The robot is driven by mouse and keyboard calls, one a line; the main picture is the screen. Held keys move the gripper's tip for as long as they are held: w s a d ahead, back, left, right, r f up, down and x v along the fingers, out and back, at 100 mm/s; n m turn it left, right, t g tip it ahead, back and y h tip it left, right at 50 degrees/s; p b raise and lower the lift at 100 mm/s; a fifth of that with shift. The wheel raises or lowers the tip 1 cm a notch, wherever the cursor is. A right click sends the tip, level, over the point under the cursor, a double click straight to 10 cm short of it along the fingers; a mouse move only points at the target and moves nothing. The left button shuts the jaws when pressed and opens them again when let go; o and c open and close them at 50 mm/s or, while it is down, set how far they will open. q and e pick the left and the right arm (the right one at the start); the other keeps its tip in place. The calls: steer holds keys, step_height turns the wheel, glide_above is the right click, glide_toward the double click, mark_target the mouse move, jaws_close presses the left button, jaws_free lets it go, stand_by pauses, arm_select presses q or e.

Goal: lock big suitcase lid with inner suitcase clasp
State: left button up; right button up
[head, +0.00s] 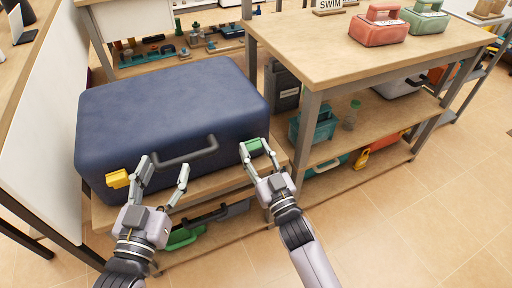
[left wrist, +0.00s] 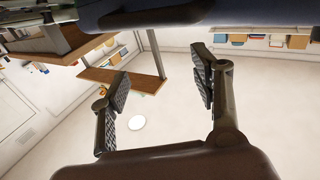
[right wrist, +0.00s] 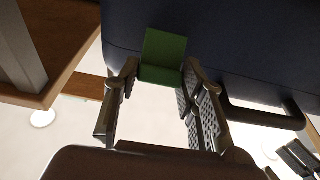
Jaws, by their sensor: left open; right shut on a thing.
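The big dark blue suitcase (head: 170,100) lies closed-looking on a wooden shelf, with its black handle (head: 187,152) on the front face. A green clasp (head: 254,145) sits at the front right, and a yellow clasp (head: 118,179) sticks out at the front left. My right gripper (head: 259,151) is shut on the green clasp, which shows between its fingers in the right wrist view (right wrist: 162,58); the fingers partly cover it. My left gripper (head: 163,171) is open and empty in front of the suitcase, below the handle and right of the yellow clasp.
A wooden table (head: 335,50) with a red case (head: 380,27) and a green case (head: 425,17) stands close on the right. A white panel (head: 58,110) stands at the left. Other cases lie on the shelf below. The tiled floor at the front right is clear.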

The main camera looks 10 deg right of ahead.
steer(key=r+p, duration=0.1)
steer(key=p, duration=0.1)
steer(key=shift+w+g+p, duration=0.1)
steer(key=shift+g+p, duration=0.2)
steer(key=shift+p, duration=0.05)
steer(key=r+g+p, duration=0.1)
steer(key=p, duration=0.4)
steer(key=shift+w+h+p, duration=0.15)
steer(key=shift+h+p, duration=0.15)
steer(key=g+p, duration=0.1)
steer(key=p, duration=0.4)
steer(key=shift+w+a+r+g+h+p, duration=0.15)
steer(key=shift+w+g+h+p, duration=0.15)
steer(key=shift+g+p, duration=0.1)
arm_select(q)
steer(key=s+a+f+g+y, duration=0.1)
steer(key=s+f+g, duration=0.4)
steer(key=f, duration=0.7)
steer(key=s+a+f+g+y, duration=0.2)
steer(key=s+f+g, duration=0.3)
steer(key=f, duration=0.8)
steer(key=s+a+f+g+y, duration=0.1)
steer(key=s+a+f+g, duration=0.3)
steer(key=s+f, duration=0.6)
step_height(320, 180, down, 3)
steer(key=shift+f+n+g, duration=0.15)
steer(key=shift+n+g, duration=0.15)
steer(key=shift+g, duration=0.7)
steer(key=shift+s, duration=0.1)
